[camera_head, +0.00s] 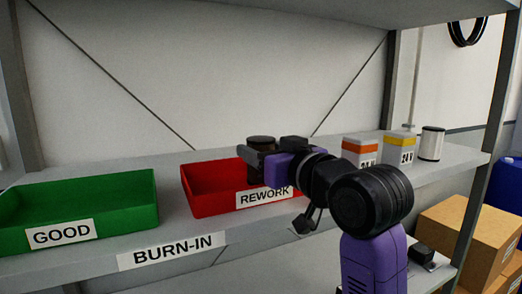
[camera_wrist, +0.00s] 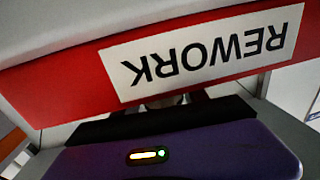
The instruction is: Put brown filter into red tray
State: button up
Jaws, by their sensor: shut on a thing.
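The brown filter (camera_head: 261,141) is a dark brown cylinder, upright in the jaws of my gripper (camera_head: 256,156). My gripper is shut on it. The filter's top shows above the fingers; its lower part is partly hidden by the gripper. The red tray (camera_head: 202,193), labelled REWORK, stands on the shelf. In the head view the filter is at the tray's right part, over or inside it; I cannot tell whether it touches the floor. The red tray's front wall (camera_wrist: 70,92) fills much of the wrist view, upside down, with my gripper's body below it.
A green tray (camera_head: 134,193) labelled GOOD stands left on the same shelf (camera_head: 210,239). An orange-banded box (camera_head: 360,148), a yellow-banded box (camera_head: 399,146) and a white cylinder (camera_head: 431,144) stand to the right. An upper shelf (camera_head: 300,10) overhangs. Cardboard boxes (camera_head: 470,230) are at lower right.

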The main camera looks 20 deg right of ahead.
jog(key=o, duration=1.4)
jog(key=shift+f, duration=0.1)
jog(key=s, duration=0.3)
jog(key=s+b, duration=0.1)
jog(key=s, duration=0.2)
jog(key=s+d+b, duration=0.1)
jog(key=s, duration=0.2)
jog(key=shift+s, duration=0.15)
jog(key=shift+s+d+f+b, duration=0.1)
jog(key=shift+s+f+b, duration=0.1)
jog(key=shift+b, duration=1.05)
jog(key=s+b, duration=0.1)
jog(key=b, duration=0.1)
jog(key=s+b, duration=0.1)
jog(key=b, duration=0.1)
jog(key=shift+s+d+r, duration=0.1)
jog(key=shift+r, duration=0.2)
jog(key=shift+s, duration=0.1)
